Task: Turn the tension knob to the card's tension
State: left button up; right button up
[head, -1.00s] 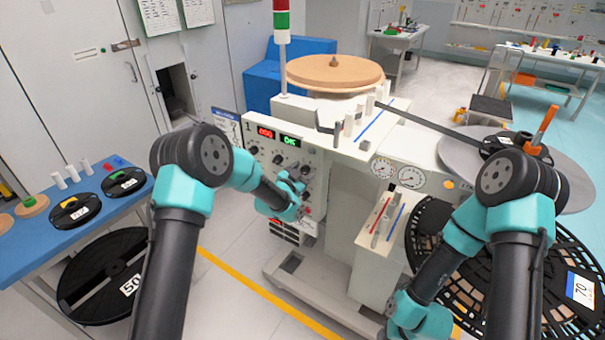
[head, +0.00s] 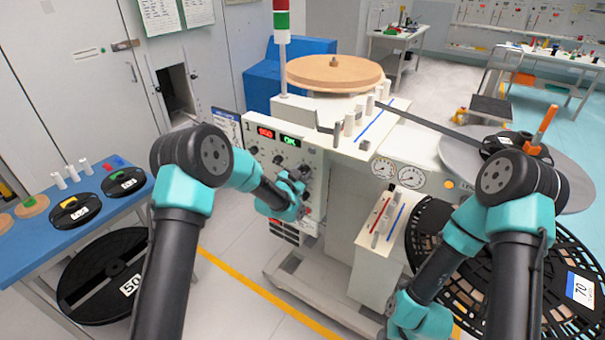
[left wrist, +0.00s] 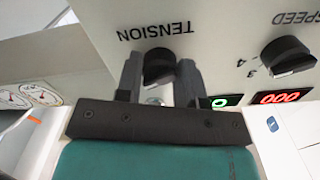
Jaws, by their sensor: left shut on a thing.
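In the head view my left gripper (head: 293,190) is at the machine's front panel and hides the knob. A card with a blue heading (head: 227,124) stands at the panel's left edge; its writing is too small to read. My right gripper (head: 418,316) is low at the lower right, its fingertips not clearly visible.
The speed knob (left wrist: 288,55) is beside the tension knob. A red display (head: 265,132) and a green display (head: 290,141) sit above the knobs. A blue table (head: 40,237) with reels is at left; a large black reel (head: 500,262) is at right.

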pick_arm(q)
jog(key=n, duration=0.4)
jog(key=shift+n, duration=0.3)
jog(key=n, duration=0.4)
dwell(0.4)
jog(key=o, duration=0.9)
jog(key=shift+s+a, duration=0.1)
jog(key=shift+s, duration=0.05)
